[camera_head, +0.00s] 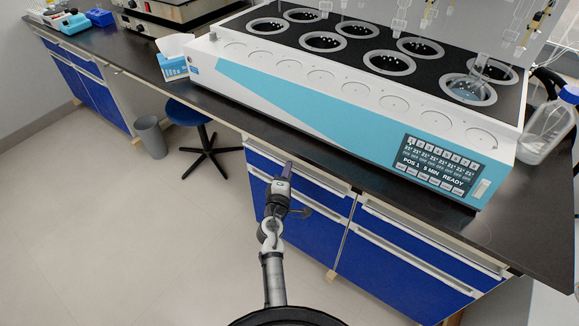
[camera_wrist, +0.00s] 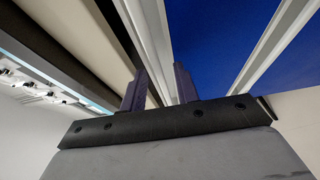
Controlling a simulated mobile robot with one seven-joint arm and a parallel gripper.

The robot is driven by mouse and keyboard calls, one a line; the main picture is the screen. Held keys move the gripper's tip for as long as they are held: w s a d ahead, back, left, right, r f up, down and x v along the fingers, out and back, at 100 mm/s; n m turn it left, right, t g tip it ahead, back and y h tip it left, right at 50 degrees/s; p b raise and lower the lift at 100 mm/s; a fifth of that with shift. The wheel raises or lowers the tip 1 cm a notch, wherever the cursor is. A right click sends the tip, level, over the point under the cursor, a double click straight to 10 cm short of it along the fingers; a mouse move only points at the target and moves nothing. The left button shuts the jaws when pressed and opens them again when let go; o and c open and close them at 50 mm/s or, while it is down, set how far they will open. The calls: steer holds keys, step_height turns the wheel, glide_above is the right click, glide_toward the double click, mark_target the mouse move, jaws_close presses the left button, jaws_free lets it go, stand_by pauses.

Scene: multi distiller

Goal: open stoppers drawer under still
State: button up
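The still (camera_head: 350,110) is a long white and light-blue unit with several round wells, standing on the dark bench. Under it, the left cabinet has a blue top drawer (camera_head: 327,198) with a pale handle rail (camera_head: 325,182) along its upper edge. The drawer looks shut; I see no label naming stoppers. My gripper (camera_head: 288,166) is at this rail, left of its middle. In the wrist view my gripper's two dark fingers (camera_wrist: 160,78) stand apart, with the white rail (camera_wrist: 150,40) running between them. Whether either finger touches the rail I cannot tell.
A right-hand cabinet (camera_head: 400,265) with blue fronts stands beside this one. A blue stool (camera_head: 187,112) and a grey bin (camera_head: 151,137) stand to the left. The pale floor (camera_head: 130,240) in front is clear. The dark bench edge (camera_head: 380,185) overhangs the drawers.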

jaws_close()
stand_by(0.3)
steer(key=shift+s+a, duration=0.1)
